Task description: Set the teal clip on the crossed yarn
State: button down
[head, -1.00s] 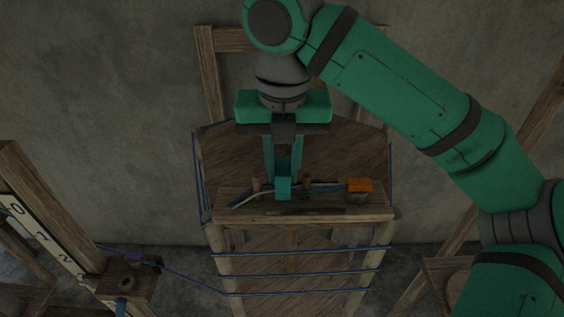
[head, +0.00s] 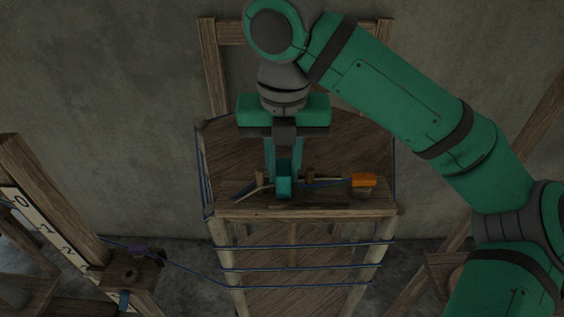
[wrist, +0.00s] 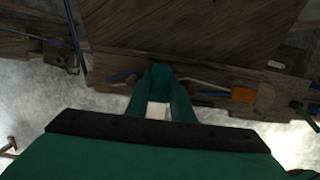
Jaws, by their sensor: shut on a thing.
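The teal clip (head: 284,187) is held between the fingertips of my gripper (head: 284,172), which points down over the wooden ledge of the loom. In the wrist view the clip (wrist: 161,76) is at the fingertips, at the ledge's edge. The crossed yarn, a blue strand (head: 325,184) and a pale strand (head: 250,193), runs along the ledge on both sides of the clip. The clip and fingers hide the middle, so I cannot tell whether the clip touches the yarn.
An orange clip (head: 363,180) sits on the ledge to the right, at the blue strand's end. Short wooden pegs (head: 310,178) stand on the ledge (head: 330,212). Blue cords (head: 305,267) cross the frame below. A wooden block (head: 130,272) with a purple piece (head: 138,251) is at lower left.

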jog(key=shift+d+f, duration=0.1)
jog(key=shift+d, duration=0.2)
jog(key=shift+s+a, duration=0.1)
jog(key=shift+a, duration=0.15)
jog(key=c, duration=1.5)
grip_release()
jog(key=shift+o, duration=0.2)
jog(key=shift+w, duration=0.2)
jog(key=shift+a, duration=0.2)
jog(key=shift+d, duration=0.1)
jog(key=shift+s+d, duration=0.15)
jog(key=shift+s, duration=0.05)
jog(key=shift+o, duration=0.8)
